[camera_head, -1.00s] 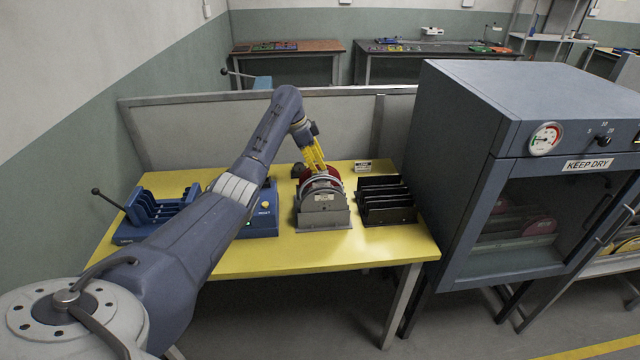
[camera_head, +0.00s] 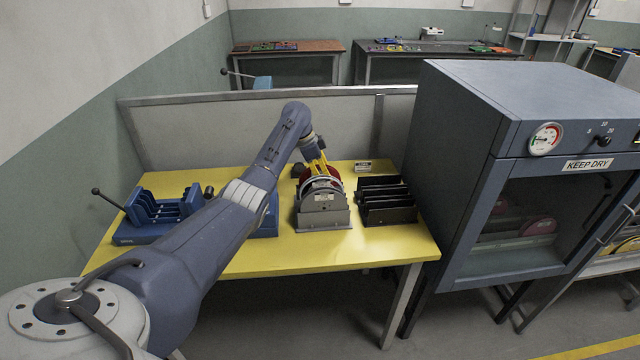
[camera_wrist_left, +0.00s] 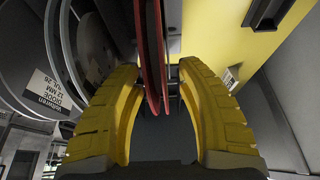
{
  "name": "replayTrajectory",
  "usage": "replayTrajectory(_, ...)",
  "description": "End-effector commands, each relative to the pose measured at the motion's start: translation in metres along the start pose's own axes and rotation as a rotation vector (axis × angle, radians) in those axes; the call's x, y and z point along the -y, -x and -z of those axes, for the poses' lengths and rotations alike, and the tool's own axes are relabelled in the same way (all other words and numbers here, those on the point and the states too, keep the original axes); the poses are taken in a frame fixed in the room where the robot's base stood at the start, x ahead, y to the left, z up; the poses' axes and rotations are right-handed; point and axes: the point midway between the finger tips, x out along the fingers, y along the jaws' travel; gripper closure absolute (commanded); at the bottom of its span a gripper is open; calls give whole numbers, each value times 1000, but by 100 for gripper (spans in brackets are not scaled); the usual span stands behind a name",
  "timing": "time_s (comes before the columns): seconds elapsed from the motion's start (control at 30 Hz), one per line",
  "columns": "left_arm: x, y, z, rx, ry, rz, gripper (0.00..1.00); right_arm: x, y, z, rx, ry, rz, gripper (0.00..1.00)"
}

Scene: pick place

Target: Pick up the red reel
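The red reel (camera_head: 307,175) stands upright on edge in a grey holder (camera_head: 322,218) on the yellow table, partly hidden behind a grey reel and my fingers. In the left wrist view its red rims (camera_wrist_left: 150,60) show edge-on between my yellow fingers. My left gripper (camera_head: 320,164) is at the reel's top from above. In the left wrist view the left gripper (camera_wrist_left: 160,78) is open, one finger on each side of the red reel, with a visible gap at the right finger. Contact at the left finger is unclear. My right gripper is not in view.
A labelled grey reel (camera_wrist_left: 92,45) stands close beside the left finger. A black slotted rack (camera_head: 387,205) is right of the holder, and a blue slotted rack (camera_head: 150,225) is at the table's left. A dry cabinet (camera_head: 465,130) stands to the right.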

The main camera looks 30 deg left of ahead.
Motion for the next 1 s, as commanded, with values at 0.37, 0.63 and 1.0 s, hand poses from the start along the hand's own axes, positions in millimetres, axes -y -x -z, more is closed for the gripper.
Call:
replayTrajectory(0.37,0,0,0,0,0,0,100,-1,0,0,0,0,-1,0)
replayTrajectory(0.63,0,0,0,0,0,0,100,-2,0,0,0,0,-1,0)
replayTrajectory(1.0,1,16,6,0,0,2,100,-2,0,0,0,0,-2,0)
